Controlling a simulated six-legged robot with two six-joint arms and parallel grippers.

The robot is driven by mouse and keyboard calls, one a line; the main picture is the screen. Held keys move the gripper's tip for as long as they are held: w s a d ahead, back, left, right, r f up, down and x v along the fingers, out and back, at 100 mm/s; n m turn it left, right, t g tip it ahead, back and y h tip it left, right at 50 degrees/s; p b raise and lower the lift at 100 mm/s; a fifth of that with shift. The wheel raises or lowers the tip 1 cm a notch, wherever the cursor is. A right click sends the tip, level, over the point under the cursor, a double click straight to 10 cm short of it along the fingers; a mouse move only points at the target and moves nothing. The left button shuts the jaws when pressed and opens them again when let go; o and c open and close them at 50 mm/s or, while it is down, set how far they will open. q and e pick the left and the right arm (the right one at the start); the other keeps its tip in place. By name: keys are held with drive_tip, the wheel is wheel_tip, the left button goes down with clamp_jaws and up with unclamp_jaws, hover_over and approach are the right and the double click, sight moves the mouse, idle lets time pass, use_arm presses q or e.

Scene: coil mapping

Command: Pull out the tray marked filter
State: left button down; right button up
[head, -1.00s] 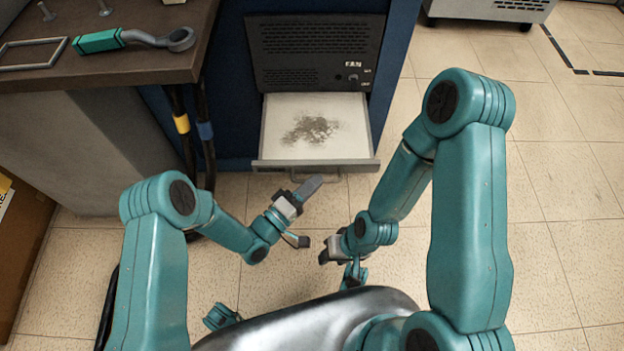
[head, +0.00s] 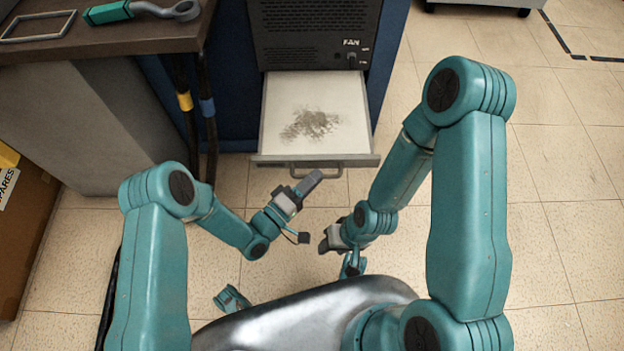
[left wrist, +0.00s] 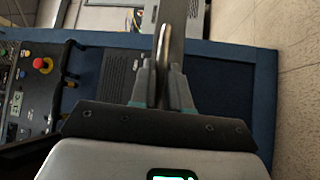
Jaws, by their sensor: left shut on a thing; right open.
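The tray (head: 345,95) sticks well out of the blue cabinet, with a pale sheet and a dark dusty patch on it. No filter marking is readable on it. Its grey front edge carries a bar handle (head: 338,172). My left gripper (head: 312,180) is at this handle and shut on it. In the left wrist view the left gripper's fingers (left wrist: 165,88) close around a thin metal bar; the grip partly hides it. My right gripper (head: 327,242) is open and empty, below and right of the left one, apart from the tray.
The cabinet's dark vented panel (head: 305,30) marked FAN is above the tray. A bench (head: 120,45) at the left holds a teal-handled tool (head: 140,11) and a metal frame. Black hoses (head: 207,125) hang between bench and cabinet. A box (head: 28,230) stands far left.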

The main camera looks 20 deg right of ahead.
use_arm(q)
drive_tip(key=c, duration=1.2)
unclamp_jaws()
drive_tip(key=shift+o, duration=0.2)
drive_tip(key=p+v, duration=0.2)
drive_tip(key=v, duration=1.4)
drive_tip(key=shift+s+a, duration=0.1)
